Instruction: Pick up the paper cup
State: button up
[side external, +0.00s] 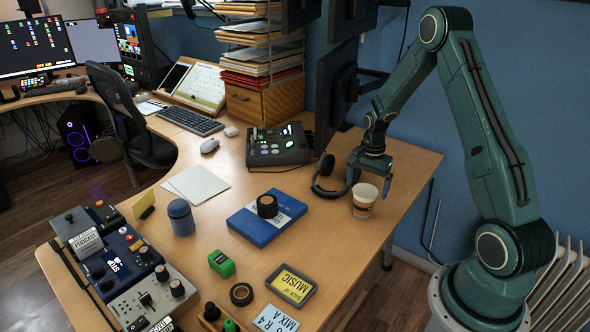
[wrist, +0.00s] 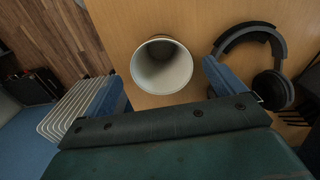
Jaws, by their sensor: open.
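The paper cup (side external: 364,199) is white with a printed band and stands upright on the desk near its right edge. In the wrist view I look into its open, empty mouth (wrist: 162,66). My gripper (side external: 370,184) is open just above and beside the cup in the side view. In the wrist view the blue fingers of my gripper (wrist: 166,85) stand to the left and right of the cup, with gaps on both sides. I cannot tell whether the fingertips reach below the rim.
Black headphones (side external: 325,178) lie close to the cup; they also show right of my right finger in the wrist view (wrist: 262,62). A control panel (side external: 277,145) and a blue box (side external: 266,222) with a black roll are nearby. A radiator (side external: 565,285) stands off the desk.

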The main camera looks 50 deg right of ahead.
aim_at(365, 196)
jog(key=shift+f, duration=0.2)
jog(key=shift+w+f, duration=0.1)
jog(key=shift+f, duration=2.35)
jog(key=c, duration=1)
